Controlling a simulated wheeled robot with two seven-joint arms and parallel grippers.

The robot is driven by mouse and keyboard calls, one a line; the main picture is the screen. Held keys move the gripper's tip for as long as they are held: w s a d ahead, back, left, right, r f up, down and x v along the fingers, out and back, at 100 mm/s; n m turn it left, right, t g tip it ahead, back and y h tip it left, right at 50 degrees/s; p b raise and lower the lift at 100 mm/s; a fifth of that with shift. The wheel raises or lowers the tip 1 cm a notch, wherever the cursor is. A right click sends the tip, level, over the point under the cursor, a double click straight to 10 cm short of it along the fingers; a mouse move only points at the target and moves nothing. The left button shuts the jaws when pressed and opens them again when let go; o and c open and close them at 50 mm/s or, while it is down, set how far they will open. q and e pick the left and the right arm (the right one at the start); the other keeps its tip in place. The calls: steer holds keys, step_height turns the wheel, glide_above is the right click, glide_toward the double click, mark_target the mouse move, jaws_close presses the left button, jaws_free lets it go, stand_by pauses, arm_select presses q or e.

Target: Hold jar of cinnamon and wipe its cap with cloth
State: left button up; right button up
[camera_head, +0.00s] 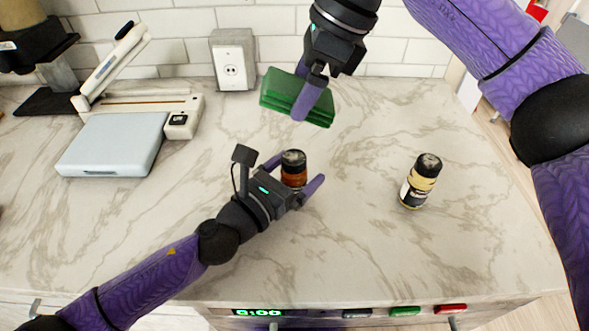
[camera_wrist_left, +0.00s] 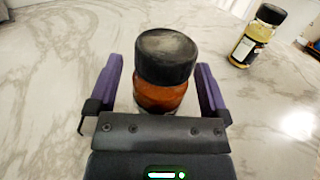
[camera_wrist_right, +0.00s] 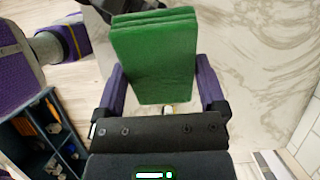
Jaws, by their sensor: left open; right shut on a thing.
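The jar of cinnamon (camera_head: 293,170), reddish-brown with a black cap, stands upright on the marble counter. In the left wrist view the jar (camera_wrist_left: 163,95) is between the open fingers of my left gripper (camera_head: 296,177), with gaps on both sides. Its cap (camera_wrist_left: 166,50) has a greyish, dusty-looking top. My right gripper (camera_head: 308,92) is shut on the green folded cloth (camera_head: 283,92) and holds it above the counter, behind the jar. The cloth (camera_wrist_right: 155,55) also fills the space between the fingers in the right wrist view.
A second jar (camera_head: 421,181), yellowish with a black cap, stands to the right of the cinnamon. The counter's right side is mostly clear.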

arm_select(q)
jaws_close()
stand_by(0.3)
steer(key=shift+c, duration=0.4)
jaws_free()
jaws_close()
stand_by(0.9)
